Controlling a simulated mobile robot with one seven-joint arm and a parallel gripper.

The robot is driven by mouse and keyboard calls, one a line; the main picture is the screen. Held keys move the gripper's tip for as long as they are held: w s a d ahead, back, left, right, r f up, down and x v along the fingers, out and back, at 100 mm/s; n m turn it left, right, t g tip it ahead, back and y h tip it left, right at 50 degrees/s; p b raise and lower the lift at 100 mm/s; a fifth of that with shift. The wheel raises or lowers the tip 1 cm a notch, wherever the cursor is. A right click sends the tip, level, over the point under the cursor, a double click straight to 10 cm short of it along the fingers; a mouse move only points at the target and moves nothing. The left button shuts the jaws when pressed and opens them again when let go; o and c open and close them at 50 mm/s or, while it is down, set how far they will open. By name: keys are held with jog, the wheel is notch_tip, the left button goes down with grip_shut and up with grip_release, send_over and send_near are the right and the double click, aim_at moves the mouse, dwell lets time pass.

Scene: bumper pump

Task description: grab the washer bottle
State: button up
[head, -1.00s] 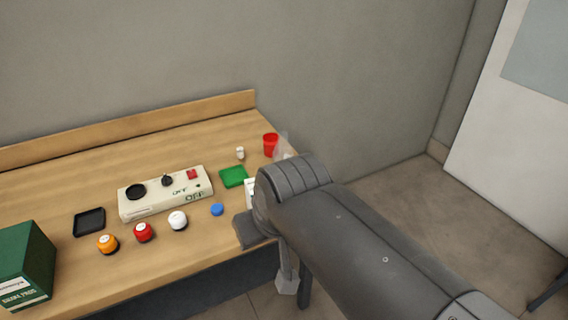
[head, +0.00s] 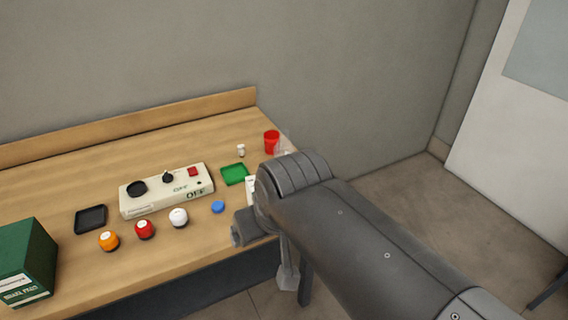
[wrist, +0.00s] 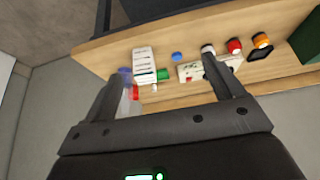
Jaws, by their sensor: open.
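A pale, see-through shape (head: 282,146), which looks like the washer bottle, stands by the red cup (head: 271,141) at the table's right end. My arm hides its lower part in the head view. In the wrist view it is a translucent body (wrist: 123,106) at the left finger, partly covered by it; a blue part (wrist: 125,74) shows near that fingertip. My gripper (wrist: 165,68) is open, with its fingers wide apart over the table. I see no hold on the bottle, and cannot tell whether the left finger touches it. In the head view my arm hides the gripper.
A white lined card or rack (wrist: 144,64) and green tray (head: 234,174) lie near the gripper. A control box (head: 166,190), several coloured knobs, a black tray (head: 90,219) and a green box (head: 27,262) stand farther left.

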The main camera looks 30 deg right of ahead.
notch_tip(320, 180, up, 5)
jog(key=w+d+f+n+t+h, duration=0.2)
jog(key=w+d+f+n, duration=0.5)
jog(key=w+d, duration=0.45)
jog(key=w+d+f+n+t+h, duration=0.25)
jog(key=w+d+f+n, duration=0.4)
jog(key=w+d, duration=0.45)
jog(key=w+d+r+n+t+h, duration=0.1)
jog(key=w+d+r+n+t, duration=0.2)
jog(key=n, duration=0.6)
jog(key=a+r+n+t+y, duration=0.3)
jog(key=a+r+n+t, duration=0.25)
jog(key=r+n, duration=0.55)
jog(key=shift+n+g, duration=0.35)
jog(key=shift+g, duration=0.05)
jog(key=f, duration=2.3)
jog(key=shift+w, duration=0.35)
jog(key=w, duration=0.3)
jog(key=w+d, duration=0.1)
jog(key=w, duration=0.6)
jog(key=shift+w+d+f, duration=0.1)
jog(key=shift+w+d, duration=0.2)
jog(key=shift+d, duration=0.1)
jog(key=shift+c, duration=0.4)
